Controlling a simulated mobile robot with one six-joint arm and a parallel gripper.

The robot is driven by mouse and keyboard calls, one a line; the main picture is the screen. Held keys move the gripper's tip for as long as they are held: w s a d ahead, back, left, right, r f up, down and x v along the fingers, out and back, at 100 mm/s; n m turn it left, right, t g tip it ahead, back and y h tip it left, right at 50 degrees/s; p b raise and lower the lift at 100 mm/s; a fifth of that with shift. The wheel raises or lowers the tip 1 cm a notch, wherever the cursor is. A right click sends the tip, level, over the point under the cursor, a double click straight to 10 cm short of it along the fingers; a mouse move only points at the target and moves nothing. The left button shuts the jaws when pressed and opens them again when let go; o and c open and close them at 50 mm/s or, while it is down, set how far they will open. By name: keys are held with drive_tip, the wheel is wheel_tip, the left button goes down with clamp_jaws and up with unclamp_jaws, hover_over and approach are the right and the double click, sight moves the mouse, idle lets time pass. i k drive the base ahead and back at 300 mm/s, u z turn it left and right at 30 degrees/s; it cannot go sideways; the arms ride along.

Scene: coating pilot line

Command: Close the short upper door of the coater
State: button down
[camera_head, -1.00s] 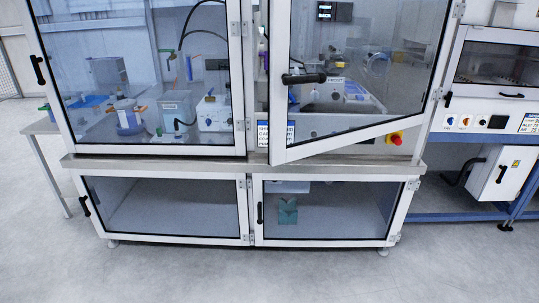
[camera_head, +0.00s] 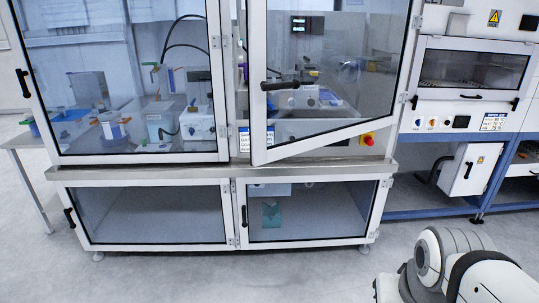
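The coater (camera_head: 210,171) is a glazed cabinet with white-framed doors above and below a grey ledge. Its upper right door (camera_head: 259,125) stands ajar, hinged on the right side. Its free left edge swings out toward me, and its lower edge runs at a slant over the ledge. A black handle (camera_head: 279,85) sits on that door's free side. The upper left door (camera_head: 140,159) appears shut, with its handle (camera_head: 23,83) at the far left. My gripper is not in view; only links of my arm show at the bottom right.
Two lower doors, left (camera_head: 150,244) and right (camera_head: 300,240), look shut. A blue-framed bench with an oven-like unit (camera_head: 470,75) and a white box (camera_head: 470,170) stands right. A small table (camera_head: 22,140) stands left. The floor (camera_head: 200,280) in front is clear.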

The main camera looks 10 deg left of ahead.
sight(256, 10)
drive_tip(key=z, duration=0.05)
drive_tip(key=i, duration=1)
drive_tip(key=u, duration=0.05)
